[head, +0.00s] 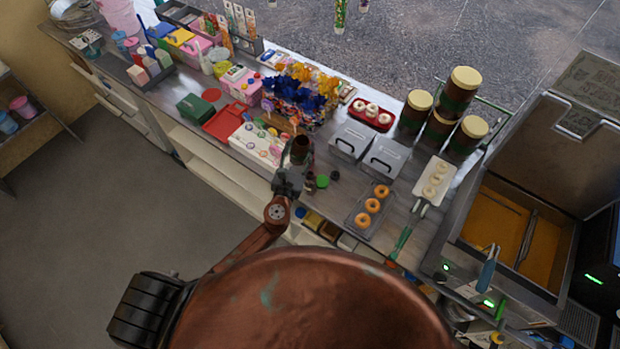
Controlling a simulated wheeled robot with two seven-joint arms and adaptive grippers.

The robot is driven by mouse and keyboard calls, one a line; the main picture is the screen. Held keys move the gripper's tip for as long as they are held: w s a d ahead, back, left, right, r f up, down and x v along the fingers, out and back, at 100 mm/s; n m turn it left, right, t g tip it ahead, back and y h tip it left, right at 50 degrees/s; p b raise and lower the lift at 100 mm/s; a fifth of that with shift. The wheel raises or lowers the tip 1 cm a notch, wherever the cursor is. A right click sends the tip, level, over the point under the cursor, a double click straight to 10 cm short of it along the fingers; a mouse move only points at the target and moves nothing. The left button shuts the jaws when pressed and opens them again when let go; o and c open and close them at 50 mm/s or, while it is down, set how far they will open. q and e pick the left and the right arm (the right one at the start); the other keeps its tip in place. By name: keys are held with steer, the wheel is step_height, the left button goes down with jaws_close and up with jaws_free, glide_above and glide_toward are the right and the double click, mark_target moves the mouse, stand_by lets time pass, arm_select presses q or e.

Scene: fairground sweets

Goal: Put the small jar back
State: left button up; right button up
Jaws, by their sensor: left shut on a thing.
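My left gripper (296,168) is over the front edge of the counter, shut on a small dark brown jar (300,147). The jar looks roughly upright; its lower part is hidden by the gripper. I cannot tell whether it touches the counter. A green round lid (322,181) and a small dark round piece (335,175) lie just right of the gripper. Another small dark item (310,181) stands close beside the gripper. My right gripper is not in view.
Large brown jars with cream lids (463,80) stand at the back right. Two grey boxes (386,157), a tray of orange doughnuts (352,217) and a fryer (520,283) are to the right. A sweets box (246,151) and red tray (219,134) crowd the left.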

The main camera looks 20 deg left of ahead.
arm_select(q)
steer(key=shift+n, duration=0.7)
steer(key=shift+r+n, duration=0.25)
steer(key=shift+n, duration=0.05)
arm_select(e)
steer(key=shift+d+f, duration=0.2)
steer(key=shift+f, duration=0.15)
